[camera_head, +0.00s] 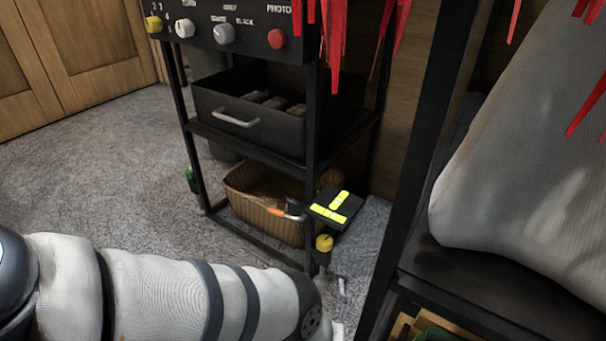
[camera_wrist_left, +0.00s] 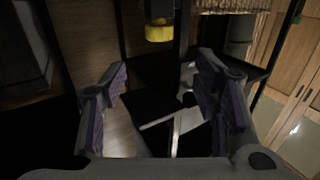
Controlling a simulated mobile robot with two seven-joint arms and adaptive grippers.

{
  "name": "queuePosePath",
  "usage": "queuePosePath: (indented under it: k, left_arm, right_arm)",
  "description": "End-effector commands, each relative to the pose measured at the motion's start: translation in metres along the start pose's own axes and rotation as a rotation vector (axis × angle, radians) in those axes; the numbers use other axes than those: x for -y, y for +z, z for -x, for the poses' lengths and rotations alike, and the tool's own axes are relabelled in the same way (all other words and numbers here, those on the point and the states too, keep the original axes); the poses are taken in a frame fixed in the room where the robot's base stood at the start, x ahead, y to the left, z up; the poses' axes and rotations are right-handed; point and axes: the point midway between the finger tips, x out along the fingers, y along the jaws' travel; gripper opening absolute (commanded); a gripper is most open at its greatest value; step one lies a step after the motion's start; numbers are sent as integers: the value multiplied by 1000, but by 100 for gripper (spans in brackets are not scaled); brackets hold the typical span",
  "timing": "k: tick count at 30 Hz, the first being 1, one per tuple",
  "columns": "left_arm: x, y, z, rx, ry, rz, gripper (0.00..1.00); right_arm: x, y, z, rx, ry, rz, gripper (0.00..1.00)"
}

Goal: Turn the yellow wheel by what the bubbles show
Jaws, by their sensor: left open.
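The yellow wheel (camera_head: 324,243) sits on a dark post at the cart's front right corner, just below a small black plate. On the plate, two yellow bubble vials (camera_head: 329,214) lie roughly at right angles; their bubbles are too small to read. In the left wrist view, a yellow piece that looks like the wheel (camera_wrist_left: 160,33) is at the top, beyond my fingers. My left gripper (camera_wrist_left: 164,95) is open, its purple-grey pads apart with nothing between them. In the head view my arm reaches from the left, its gripper mostly out of sight below the wheel. My right gripper is not in view.
A black cart holds a panel with yellow, white and red knobs (camera_head: 277,39), a dark drawer (camera_head: 238,118) and a wicker basket (camera_head: 262,212). A dark rack (camera_head: 420,262) with a pale sack stands close on the right. Carpet (camera_head: 90,170) is clear at left.

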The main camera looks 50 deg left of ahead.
Motion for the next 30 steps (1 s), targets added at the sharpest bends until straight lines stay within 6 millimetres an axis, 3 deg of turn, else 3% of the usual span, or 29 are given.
queuePosePath:
  k: [4, 12, 15, 20, 27, 30]
  left_arm:
    - [0, -1, -22, -12, -8, 0, 55]
    - [0, 0, -90, -10, -5, 3, 55]
    - [0, -1, -108, -9, -5, 2, 55]
    - [0, -2, -120, -8, -3, 1, 55]
    - [0, -2, -121, -6, -2, 1, 55]
    - [0, -2, -121, -6, -2, 1, 33]
  right_arm:
    - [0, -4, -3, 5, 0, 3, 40]
    - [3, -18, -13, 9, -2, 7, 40]
    - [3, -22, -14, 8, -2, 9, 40]
    - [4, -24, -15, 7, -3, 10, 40]
    - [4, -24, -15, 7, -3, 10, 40]
    - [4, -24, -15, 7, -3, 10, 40]
